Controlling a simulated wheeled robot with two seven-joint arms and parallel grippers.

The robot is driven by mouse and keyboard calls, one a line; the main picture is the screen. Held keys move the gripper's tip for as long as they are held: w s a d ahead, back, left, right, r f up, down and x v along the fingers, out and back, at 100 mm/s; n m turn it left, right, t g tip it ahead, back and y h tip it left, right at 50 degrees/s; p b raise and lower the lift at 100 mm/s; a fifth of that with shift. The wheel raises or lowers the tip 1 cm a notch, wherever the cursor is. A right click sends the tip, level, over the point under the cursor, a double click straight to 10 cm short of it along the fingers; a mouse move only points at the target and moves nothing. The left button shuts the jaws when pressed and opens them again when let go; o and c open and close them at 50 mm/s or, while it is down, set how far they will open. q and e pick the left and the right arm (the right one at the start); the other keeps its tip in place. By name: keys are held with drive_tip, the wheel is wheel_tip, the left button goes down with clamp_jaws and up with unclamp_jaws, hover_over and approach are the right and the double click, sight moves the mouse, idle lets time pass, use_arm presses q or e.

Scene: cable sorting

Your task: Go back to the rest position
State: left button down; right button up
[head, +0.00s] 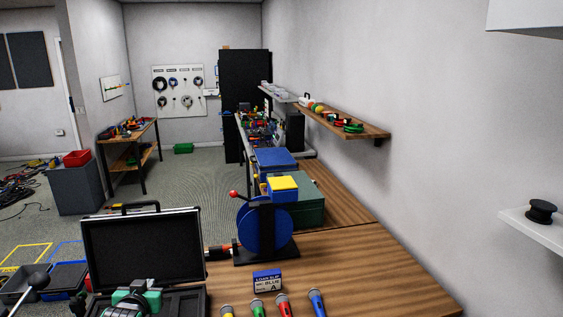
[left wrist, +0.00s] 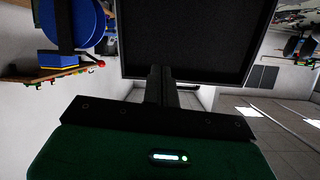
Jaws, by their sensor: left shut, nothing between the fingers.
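My left gripper (head: 140,299) shows at the bottom left of the head view, with a green body, over the front of an open black case (head: 143,248). In the left wrist view its dark fingers (left wrist: 160,82) are together, with nothing between them, in front of the dark case lid (left wrist: 195,40). Its fingertips are hard to make out in the head view. My right gripper is not in view.
Several microphones with coloured bodies, one blue (head: 317,302), lie at the front of the wooden table (head: 385,275). A blue reel (head: 264,230) on a black stand is behind the card. The table's right part is clear.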

use_arm(q)
drive_tip(key=s+d+f+g, duration=0.2)
drive_tip(key=s+d+f, duration=0.15)
drive_tip(key=s, duration=0.25)
drive_tip(key=s+d+f+m+g+h, duration=0.1)
drive_tip(key=s+d+f, duration=0.1)
drive_tip(key=s+f, duration=0.3)
drive_tip(key=s+d+f+g, duration=0.2)
drive_tip(key=s, duration=0.5)
drive_tip(key=s+d+f+m+g+h, duration=0.1)
drive_tip(key=s+d+g, duration=0.2)
drive_tip(key=s, duration=0.8)
drive_tip(key=s+d+f+m+g+h, duration=0.1)
drive_tip(key=s+d+f+g, duration=0.15)
drive_tip(key=s, duration=0.85)
wheel_tip(320, 180, down, 29)
drive_tip(key=d+g, duration=0.1)
drive_tip(key=s+a+f, duration=0.1)
drive_tip(key=s+f, duration=0.9)
drive_tip(key=s+a+f+g, duration=0.1)
drive_tip(key=s+a+f, duration=0.1)
drive_tip(key=s+f, duration=0.8)
drive_tip(key=shift+s+a+f+y, duration=0.2)
drive_tip(key=shift+a+f+y, duration=0.1)
drive_tip(key=shift+f, duration=0.3)
